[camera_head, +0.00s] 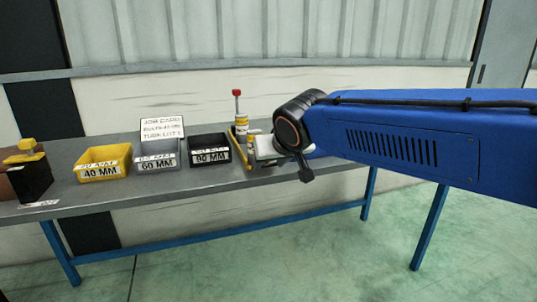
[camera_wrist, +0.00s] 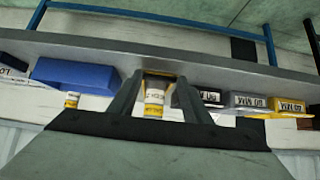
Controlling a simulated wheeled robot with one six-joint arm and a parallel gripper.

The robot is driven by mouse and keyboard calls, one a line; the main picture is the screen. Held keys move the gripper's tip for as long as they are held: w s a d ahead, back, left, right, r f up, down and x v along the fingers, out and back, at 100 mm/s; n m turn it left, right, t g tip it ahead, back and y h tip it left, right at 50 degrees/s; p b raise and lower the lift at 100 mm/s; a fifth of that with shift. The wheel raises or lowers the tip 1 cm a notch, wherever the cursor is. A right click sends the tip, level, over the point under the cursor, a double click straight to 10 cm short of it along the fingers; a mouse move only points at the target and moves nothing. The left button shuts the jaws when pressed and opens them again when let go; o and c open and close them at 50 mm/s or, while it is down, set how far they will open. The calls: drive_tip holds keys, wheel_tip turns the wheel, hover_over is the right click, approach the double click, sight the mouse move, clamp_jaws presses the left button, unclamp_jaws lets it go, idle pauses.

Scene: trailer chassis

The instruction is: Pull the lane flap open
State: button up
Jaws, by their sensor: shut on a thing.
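My gripper (camera_wrist: 157,85) is shut on a yellow-and-white labelled piece (camera_wrist: 154,98) with a brownish end, which shows between the two dark fingers in the wrist view. In the head view my gripper is mostly hidden behind the dark wrist joint, over the bench beside the black bin. A yellow stand with a red knob (camera_head: 237,94) rises just left of it, with a yellow-and-white cylinder on it. I cannot tell a lane flap apart as a separate part, nor whether it is open.
On the grey bench (camera_head: 130,203), a yellow bin (camera_head: 104,163), a grey bin (camera_head: 157,155) and a black bin (camera_head: 210,149) stand left of my gripper. A job card (camera_head: 162,128) is behind them. A blue bin (camera_wrist: 75,75) and a small yellow-and-white cylinder (camera_wrist: 72,100) show in the wrist view.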

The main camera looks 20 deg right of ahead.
drive_tip(key=shift+s+f, duration=0.25)
drive_tip(key=shift+f, duration=0.45)
drive_tip(key=shift+s+f, duration=0.2)
drive_tip(key=shift+f, duration=0.5)
drive_tip(key=shift+c, duration=0.2)
drive_tip(key=shift+r, duration=0.1)
drive_tip(key=o, duration=1.5)
drive_tip(key=shift+w+d, duration=0.1)
drive_tip(key=shift+w, duration=0.05)
drive_tip(key=shift+c, duration=0.2)
drive_tip(key=shift+o, duration=0.5)
drive_tip(key=shift+w, duration=0.1)
drive_tip(key=v, duration=1.7)
drive_tip(key=shift+r, duration=0.15)
drive_tip(key=shift+c, duration=0.4)
